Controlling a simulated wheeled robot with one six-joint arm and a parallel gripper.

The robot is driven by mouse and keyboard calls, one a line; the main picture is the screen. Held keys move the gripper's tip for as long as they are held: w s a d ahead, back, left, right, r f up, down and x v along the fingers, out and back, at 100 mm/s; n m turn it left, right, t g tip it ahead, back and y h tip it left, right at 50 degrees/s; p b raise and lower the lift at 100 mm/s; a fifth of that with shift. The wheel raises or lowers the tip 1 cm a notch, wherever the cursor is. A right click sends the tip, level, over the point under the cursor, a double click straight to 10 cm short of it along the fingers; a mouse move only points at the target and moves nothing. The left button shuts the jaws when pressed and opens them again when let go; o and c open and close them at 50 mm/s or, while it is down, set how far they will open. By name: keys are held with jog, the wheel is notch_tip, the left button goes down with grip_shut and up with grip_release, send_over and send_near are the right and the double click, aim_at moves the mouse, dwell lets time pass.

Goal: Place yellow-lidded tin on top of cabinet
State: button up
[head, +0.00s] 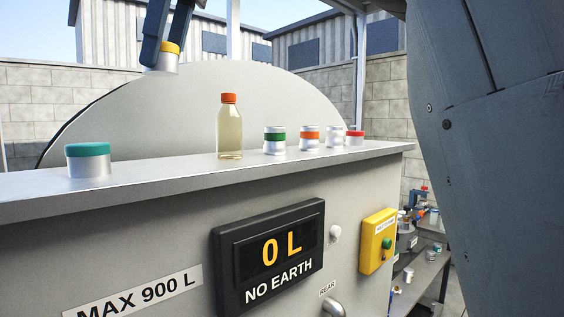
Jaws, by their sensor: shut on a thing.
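The yellow-lidded tin (163,63) is held in the air at the upper left of the head view. It looks silver below its yellow lid. My gripper (167,38) is shut on it from above, its two dark fingers at the lid. The cabinet top (235,172) is a long grey metal ledge across the view. The tin is above the level of this ledge, with a visible gap below it. I cannot tell exactly how far over the ledge it is.
On the cabinet top stand a teal-lidded tin (88,160), an orange-capped bottle (230,128), a green-banded tin (275,141), an orange-banded tin (309,139), a plain silver tin (335,137) and a red-lidded tin (354,138). Free room lies between the teal-lidded tin and the bottle.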

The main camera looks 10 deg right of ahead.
aim_at(168, 76)
jog(key=f+b, duration=0.1)
jog(key=w+f+b, duration=0.1)
jog(key=f+b, duration=0.2)
jog(key=f, duration=0.1)
jog(key=shift+w, duration=0.4)
jog(key=shift+f+b, duration=0.55)
jog(key=shift+f, duration=4.4)
jog(key=shift+f, duration=0.15)
jog(key=o, duration=1.1)
jog(key=v, duration=1.2)
jog(key=shift+p, duration=0.35)
jog(key=shift+s, duration=0.1)
